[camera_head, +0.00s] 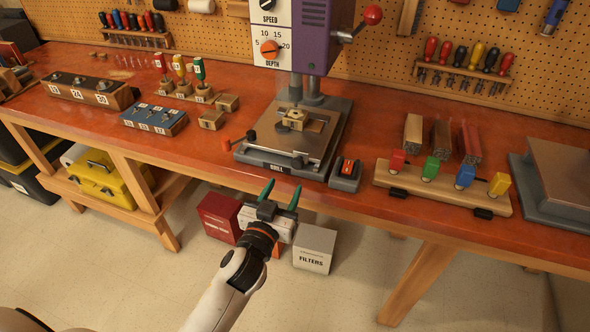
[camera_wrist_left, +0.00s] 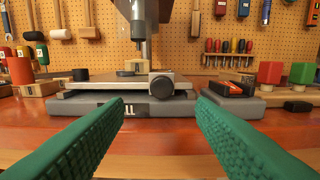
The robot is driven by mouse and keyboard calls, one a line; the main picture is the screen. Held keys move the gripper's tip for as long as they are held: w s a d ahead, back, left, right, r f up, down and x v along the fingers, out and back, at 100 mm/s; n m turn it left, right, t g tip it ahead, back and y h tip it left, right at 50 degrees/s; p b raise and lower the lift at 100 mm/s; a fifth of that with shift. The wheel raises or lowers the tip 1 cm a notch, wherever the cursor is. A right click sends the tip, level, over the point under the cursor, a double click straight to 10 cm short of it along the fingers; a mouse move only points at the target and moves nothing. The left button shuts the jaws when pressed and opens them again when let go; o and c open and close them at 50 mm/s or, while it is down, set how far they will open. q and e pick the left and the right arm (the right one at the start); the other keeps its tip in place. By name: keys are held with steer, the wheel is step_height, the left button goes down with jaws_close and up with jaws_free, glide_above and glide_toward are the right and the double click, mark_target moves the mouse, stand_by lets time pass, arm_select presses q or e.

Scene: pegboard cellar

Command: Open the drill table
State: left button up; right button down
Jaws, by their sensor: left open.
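The drill table (camera_head: 310,146) is a flat metal plate on the dark base (camera_head: 270,160) of a purple and white drill press (camera_head: 314,35). A small wooden block (camera_head: 293,118) sits on it under the drill. My right gripper is out of view.
A wooden rack with coloured blocks (camera_head: 440,188) is further right. Small wooden blocks (camera_head: 212,119) and a blue numbered block (camera_head: 154,117) are left. White and red boxes (camera_head: 314,248) stand below the bench.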

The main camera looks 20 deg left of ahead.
mark_target(296, 166)
arm_select(q)
steer(key=w, duration=0.7)
steer(key=shift+d+p, duration=0.25)
steer(key=shift+p, duration=0.1)
jaws_close()
